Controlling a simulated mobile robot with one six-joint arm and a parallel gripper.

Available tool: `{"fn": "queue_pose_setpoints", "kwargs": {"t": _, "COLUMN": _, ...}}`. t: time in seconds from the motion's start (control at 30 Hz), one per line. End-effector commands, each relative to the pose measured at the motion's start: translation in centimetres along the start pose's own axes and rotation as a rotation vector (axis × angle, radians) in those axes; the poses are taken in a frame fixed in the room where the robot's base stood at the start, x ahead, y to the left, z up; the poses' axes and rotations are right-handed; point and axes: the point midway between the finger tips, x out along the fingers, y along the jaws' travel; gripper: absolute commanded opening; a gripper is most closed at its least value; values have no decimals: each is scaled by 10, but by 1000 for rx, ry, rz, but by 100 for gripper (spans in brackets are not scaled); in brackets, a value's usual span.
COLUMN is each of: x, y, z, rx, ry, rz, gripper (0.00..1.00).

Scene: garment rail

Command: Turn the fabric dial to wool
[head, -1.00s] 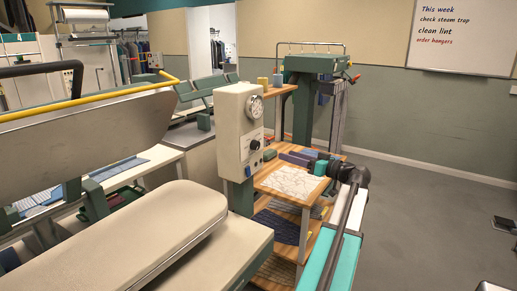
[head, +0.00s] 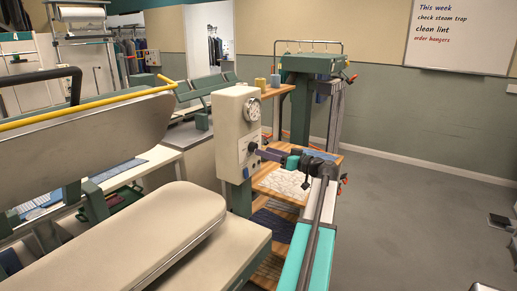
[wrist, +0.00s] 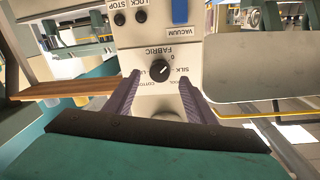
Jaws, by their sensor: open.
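The fabric dial (wrist: 160,68) is a round black knob on the cream control panel, under the upside-down word FABRIC in the wrist view. A light mark on the knob seems to point up and right, near a 0. SILK and COTTON labels are readable around it; other lettering is partly hidden and I cannot read WOOL clearly. My gripper (wrist: 158,80) is open, its two purple fingers on either side of the dial in this view. Whether they touch it is unclear. In the head view my gripper (head: 260,152) reaches the panel's front from the right.
The cream panel (head: 229,125) also carries a round gauge (head: 252,107). The wrist view shows LOCK and STOP buttons (wrist: 119,19) and a blue VACUUM switch (wrist: 180,12) close to the dial. A wooden shelf with a patterned cloth (head: 284,182) lies below my arm. Open floor (head: 410,220) is at right.

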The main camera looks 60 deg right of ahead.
Motion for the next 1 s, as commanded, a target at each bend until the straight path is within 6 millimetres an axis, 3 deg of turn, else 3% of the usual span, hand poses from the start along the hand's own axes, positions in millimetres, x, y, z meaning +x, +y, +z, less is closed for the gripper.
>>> {"fn": "queue_pose_setpoints", "kwargs": {"t": 0.3, "x": 38, "y": 0, "z": -1, "rx": 1, "ry": -1, "rz": -2, "gripper": 50}}
{"fn": "queue_pose_setpoints", "kwargs": {"t": 0.73, "x": 45, "y": -1, "z": 1, "rx": 0, "ry": 0, "rz": -2, "gripper": 50}}
{"fn": "queue_pose_setpoints", "kwargs": {"t": 1.0, "x": 45, "y": -1, "z": 1, "rx": 0, "ry": 0, "rz": -2, "gripper": 9}}
